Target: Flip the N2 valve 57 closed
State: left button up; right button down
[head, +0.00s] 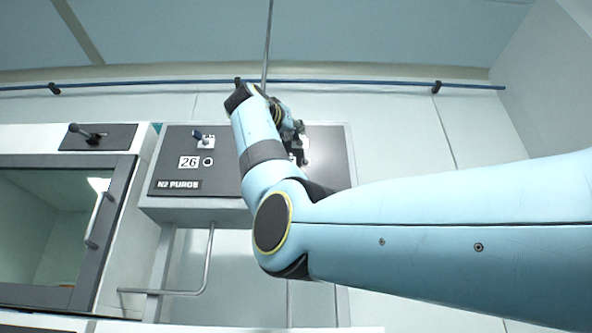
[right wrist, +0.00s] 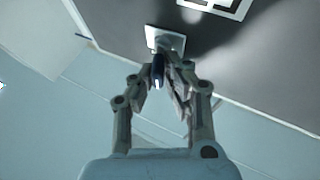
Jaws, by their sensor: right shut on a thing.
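The grey N2 PURGE panel (head: 220,186) is on the wall, partly behind my right arm. My right gripper (head: 300,143) is in front of its right part. In the right wrist view, my right gripper (right wrist: 164,82) is shut on a dark blue valve lever (right wrist: 157,70), which stands out from a pale square base plate (right wrist: 168,40). My arm and gripper hide most of this valve in the head view. The number 57 cannot be read in either view. My left gripper is not in view.
Another valve with a blue lever (head: 197,135) is at the panel's left, above a label reading 26 (head: 189,162). A white-edged label (right wrist: 222,8) is cut off in the wrist view. A dark-framed window (head: 118,215) and a bent metal pipe (head: 209,262) are nearby.

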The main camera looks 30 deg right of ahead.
jog(key=shift+w+a+m+g+h, duration=0.15)
jog(key=shift+m+g+h, duration=0.15)
jog(key=shift+g+h, duration=0.15)
dwell(0.6)
jog(key=c, duration=1.4)
grip_release()
jog(key=v, duration=1.2)
jog(key=shift+a+r, duration=0.15)
